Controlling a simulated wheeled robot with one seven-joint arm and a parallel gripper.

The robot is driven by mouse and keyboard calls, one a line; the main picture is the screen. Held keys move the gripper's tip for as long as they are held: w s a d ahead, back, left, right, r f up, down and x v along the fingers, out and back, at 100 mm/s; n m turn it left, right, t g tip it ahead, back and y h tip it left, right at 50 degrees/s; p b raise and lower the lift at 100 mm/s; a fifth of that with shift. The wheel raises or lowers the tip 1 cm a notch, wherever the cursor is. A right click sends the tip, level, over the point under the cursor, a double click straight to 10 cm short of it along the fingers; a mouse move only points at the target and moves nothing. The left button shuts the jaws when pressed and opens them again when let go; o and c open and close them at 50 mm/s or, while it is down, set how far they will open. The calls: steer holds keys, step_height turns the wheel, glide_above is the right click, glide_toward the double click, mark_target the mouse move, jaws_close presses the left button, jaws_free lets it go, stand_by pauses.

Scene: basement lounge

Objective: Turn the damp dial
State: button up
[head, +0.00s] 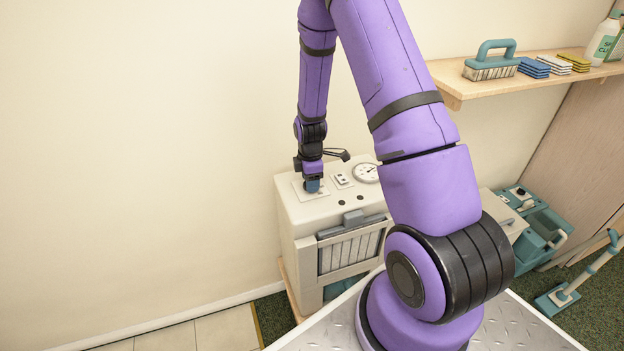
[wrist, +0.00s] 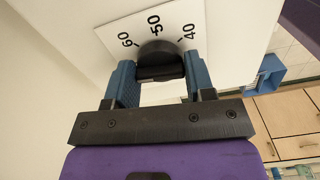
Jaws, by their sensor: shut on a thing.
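The damp dial is a dark round knob (wrist: 160,62) on a white plate (wrist: 112,34) marked 60, 50 and 40, seen in the wrist view. The plate is on top of a cream dehumidifier-like cabinet (head: 293,232) in the head view. My gripper (wrist: 158,80) is shut on the knob, with one blue finger on each side of it. In the head view my gripper (head: 312,186) points down at the plate and hides the knob. I cannot see a pointer mark on the knob.
A round gauge (head: 366,173) and a small switch plate (head: 342,180) sit right of my gripper on the cabinet top. A wall shelf (head: 455,86) holds a brush (head: 490,65) and sponges. A teal bucket (head: 540,235) stands right of the cabinet.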

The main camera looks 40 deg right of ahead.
steer(key=m, duration=1.6)
steer(key=shift+w, duration=0.1)
steer(key=m, duration=0.6)
steer(key=shift+d+m, duration=0.15)
steer(key=shift+m, duration=0.15)
steer(key=m, duration=0.6)
